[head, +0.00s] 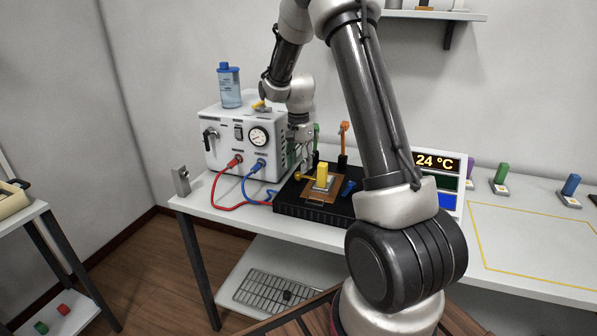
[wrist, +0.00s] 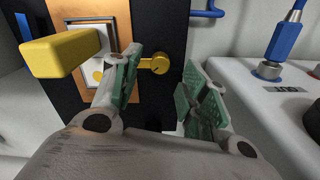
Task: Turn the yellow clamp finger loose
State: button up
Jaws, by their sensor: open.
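The yellow clamp finger (head: 299,178) is a thin bar with a round knob at the left of the black fixture, pointing toward the copper plate (head: 313,196). In the wrist view its knob (wrist: 158,64) shows between my fingertips, and its bar runs left, partly behind my left finger. A yellow block (head: 322,174) stands on the copper plate, close beside my left finger in the wrist view (wrist: 62,51). My gripper (head: 304,155) is open with green-padded fingers (wrist: 158,88), apart from each other. I cannot tell whether a finger touches the clamp.
A white box (head: 226,150) with a gauge and red and blue cables stands close left of the fixture. Green (head: 316,132) and orange (head: 345,130) levers stand upright behind, and a blue one (head: 348,187) lies to the right. A temperature display (head: 437,163) is further right.

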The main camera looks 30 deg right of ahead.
aim_at(298, 173)
jog(key=shift+f, duration=1.7)
grip_shut()
jog(key=n, duration=0.4)
jog(key=shift+n, duration=0.3)
jog(key=n, duration=0.5)
jog(key=shift+n, duration=0.3)
jog(key=n, duration=0.9)
jog(key=shift+n, duration=0.6)
